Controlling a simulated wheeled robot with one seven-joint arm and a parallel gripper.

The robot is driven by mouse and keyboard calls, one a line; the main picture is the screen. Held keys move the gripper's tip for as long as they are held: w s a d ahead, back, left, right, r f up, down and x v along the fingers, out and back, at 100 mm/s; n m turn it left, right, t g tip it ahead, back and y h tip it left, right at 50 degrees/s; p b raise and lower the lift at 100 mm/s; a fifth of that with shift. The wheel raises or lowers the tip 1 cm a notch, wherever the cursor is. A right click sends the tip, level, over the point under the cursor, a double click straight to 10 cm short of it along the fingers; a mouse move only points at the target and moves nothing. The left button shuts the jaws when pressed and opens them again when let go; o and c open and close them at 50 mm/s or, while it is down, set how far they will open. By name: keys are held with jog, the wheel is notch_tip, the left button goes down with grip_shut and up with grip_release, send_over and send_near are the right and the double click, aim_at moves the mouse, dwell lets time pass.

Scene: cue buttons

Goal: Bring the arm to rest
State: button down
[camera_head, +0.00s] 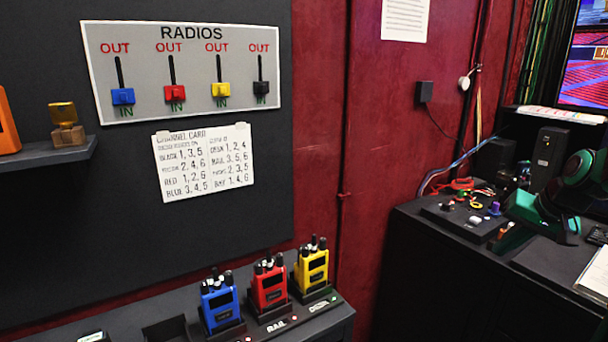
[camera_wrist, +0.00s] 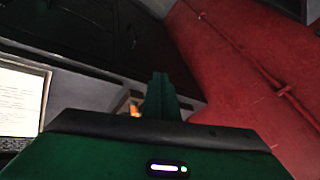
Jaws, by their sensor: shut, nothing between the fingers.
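My gripper (camera_wrist: 160,82) shows in the wrist view as dark green fingers, closed together and empty. In the head view, green and black parts of my arm show at the right, in front of the black desk (camera_head: 430,270). The wrist view shows the red wall (camera_wrist: 235,75) on the right and dark cabinet fronts (camera_wrist: 75,35) at the upper left. My gripper touches nothing that I can see.
A blue radio (camera_head: 220,304), a red radio (camera_head: 269,287) and a yellow radio (camera_head: 312,268) stand in a charger row on the low shelf. The RADIOS board (camera_head: 140,60) hangs above. A small control box (camera_head: 462,219), a speaker (camera_head: 548,158) and a monitor (camera_head: 585,60) crowd the desk area.

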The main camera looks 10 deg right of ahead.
jog(key=s+a+f+g, duration=0.2)
jog(key=s+a+g, duration=0.1)
jog(key=s+a, duration=0.4)
jog(key=s+a+f+n+g, duration=0.1)
jog(key=s+a+f+g, duration=0.1)
jog(key=s+a, duration=0.5)
jog(key=s+g, duration=0.1)
jog(key=s, duration=0.5)
jog(key=shift+s+f+n, duration=0.25)
jog(key=shift+n, duration=0.05)
jog(key=shift+w+f, duration=0.25)
jog(key=shift+w, duration=0.35)
jog(key=shift+a, duration=0.1)
